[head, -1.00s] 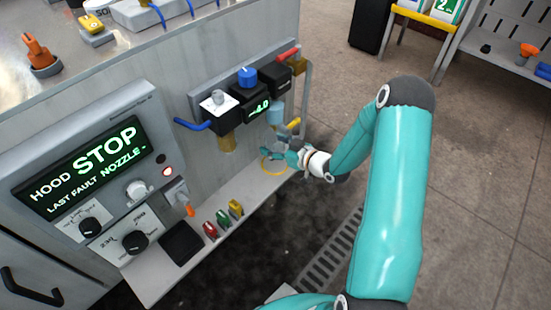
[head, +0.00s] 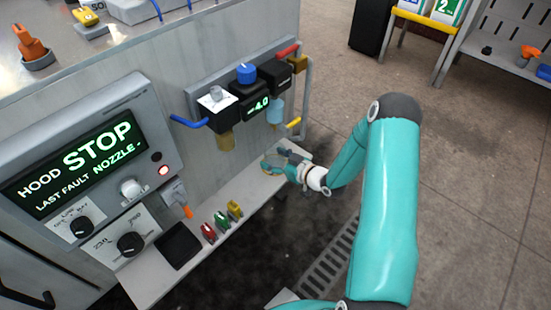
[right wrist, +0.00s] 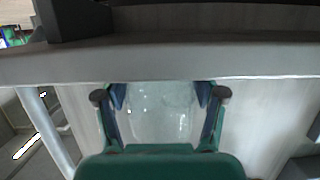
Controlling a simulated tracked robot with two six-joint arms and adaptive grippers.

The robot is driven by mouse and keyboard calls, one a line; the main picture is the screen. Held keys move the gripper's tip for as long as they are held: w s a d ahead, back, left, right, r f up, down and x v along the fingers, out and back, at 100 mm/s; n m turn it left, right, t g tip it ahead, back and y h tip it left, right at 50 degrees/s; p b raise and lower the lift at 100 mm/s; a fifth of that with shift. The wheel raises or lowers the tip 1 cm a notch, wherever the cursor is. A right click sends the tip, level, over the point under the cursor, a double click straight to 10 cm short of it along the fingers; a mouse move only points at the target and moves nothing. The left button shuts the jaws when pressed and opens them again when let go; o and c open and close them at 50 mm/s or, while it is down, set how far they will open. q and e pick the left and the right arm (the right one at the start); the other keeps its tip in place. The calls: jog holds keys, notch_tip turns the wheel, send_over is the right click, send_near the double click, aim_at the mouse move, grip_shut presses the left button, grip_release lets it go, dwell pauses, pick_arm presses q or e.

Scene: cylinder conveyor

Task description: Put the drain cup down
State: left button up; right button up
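The drain cup (right wrist: 160,112) is a clear, see-through cup between the two fingers of my right gripper (right wrist: 160,98) in the right wrist view. The dark blue finger pads lie against its left and right sides. In the head view, my right gripper (head: 277,160) is low at the right end of the ledge (head: 238,190), below the regulator unit. The cup (head: 272,164) shows faintly there, over the spot with the yellow ring. Whether its base touches the ledge cannot be told. My left gripper is out of view.
The regulator unit (head: 250,103), with a blue knob and hanging bowls, sits above the gripper. Red, green and yellow clips (head: 222,222) and a black pad (head: 178,246) lie along the ledge to the left. A floor grate (head: 328,255) lies below.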

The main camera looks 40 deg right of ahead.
jog(key=shift+o, duration=1.1)
jog(key=shift+r, duration=0.1)
jog(key=shift+s+r, duration=0.1)
jog(key=p+v, duration=0.2)
jog(key=v, duration=0.9)
jog(key=shift+s, duration=0.4)
jog(key=shift+r, duration=0.1)
